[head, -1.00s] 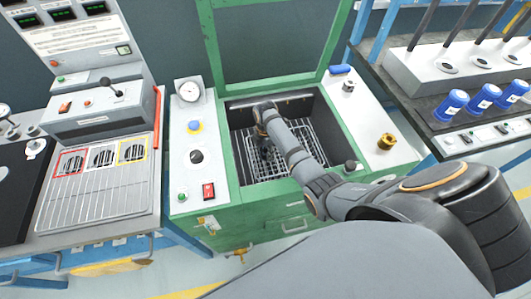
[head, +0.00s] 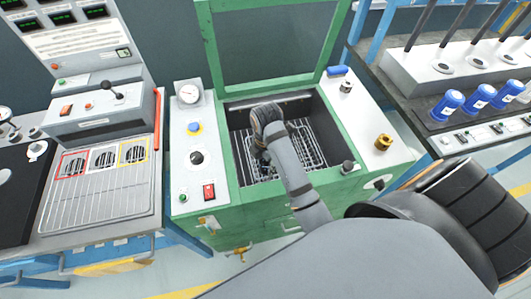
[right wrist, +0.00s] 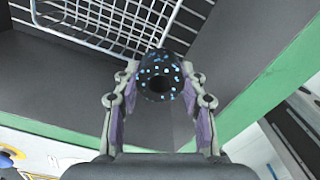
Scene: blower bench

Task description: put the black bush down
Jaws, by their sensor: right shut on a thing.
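The black bush (right wrist: 160,75) is a dark round ring with a centre hole and light-blue specks, seen in the right wrist view. My right gripper (right wrist: 159,90) is shut on it, with one finger on each side. In the head view my right gripper (head: 262,155) is inside the open chamber of the green cabinet (head: 225,190), over the left part of the wire basket (head: 310,145). The bush is not clearly visible in the head view, as my wrist covers it. Whether it touches anything below, I cannot tell. My left gripper is not in view.
The cabinet's green rim (right wrist: 265,85) and dark walls stand close around my right gripper. The lid (head: 275,45) is raised at the back. A brass fitting (head: 383,142) stands on the right panel. A grated tray (head: 95,200) lies left, blue bottles (head: 480,97) right.

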